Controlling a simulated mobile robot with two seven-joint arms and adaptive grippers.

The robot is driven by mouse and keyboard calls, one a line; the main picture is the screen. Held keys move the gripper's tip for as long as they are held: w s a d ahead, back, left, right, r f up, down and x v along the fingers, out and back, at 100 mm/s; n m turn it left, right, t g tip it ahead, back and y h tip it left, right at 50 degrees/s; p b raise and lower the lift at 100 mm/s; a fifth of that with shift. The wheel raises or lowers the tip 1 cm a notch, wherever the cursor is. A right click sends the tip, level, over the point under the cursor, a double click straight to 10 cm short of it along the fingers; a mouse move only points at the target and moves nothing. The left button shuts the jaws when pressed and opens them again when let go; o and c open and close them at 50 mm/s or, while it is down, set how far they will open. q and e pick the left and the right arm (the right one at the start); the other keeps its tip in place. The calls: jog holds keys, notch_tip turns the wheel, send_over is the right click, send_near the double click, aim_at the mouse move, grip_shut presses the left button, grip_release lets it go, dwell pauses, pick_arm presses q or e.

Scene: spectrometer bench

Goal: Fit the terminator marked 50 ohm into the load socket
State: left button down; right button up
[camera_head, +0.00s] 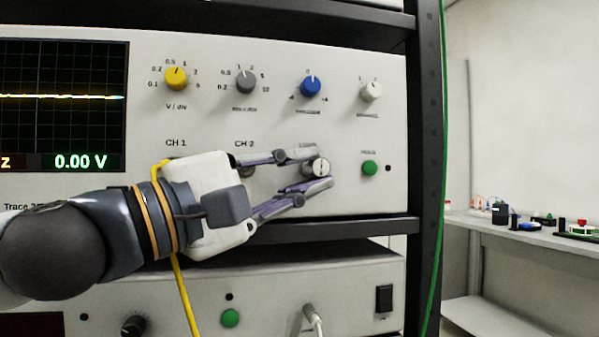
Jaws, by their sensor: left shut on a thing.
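My left gripper (322,168) reaches in from the left across the front of the oscilloscope-like instrument. Its two fingers are shut on a small round silver piece (321,167), which looks like the terminator; no 50 ohm mark can be read on it. The piece is in front of the lower right part of the panel, left of the green button (369,168). The load socket cannot be made out; the fingers and the piece cover that spot. I cannot tell whether the piece touches the panel. My right gripper is not in view.
Yellow (176,78), grey (245,82), blue (310,86) and white (371,91) knobs stick out above the gripper. A yellow cable (184,295) hangs behind my arm. A dark rack post (428,130) with a green cable stands right. A side bench (540,238) holds small parts.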

pick_arm(q)
jog(key=shift+w, duration=0.15)
dwell(0.3)
jog(key=c, duration=1.4)
grip_release()
jog(key=shift+a, duration=0.1)
jog(key=v, duration=1.2)
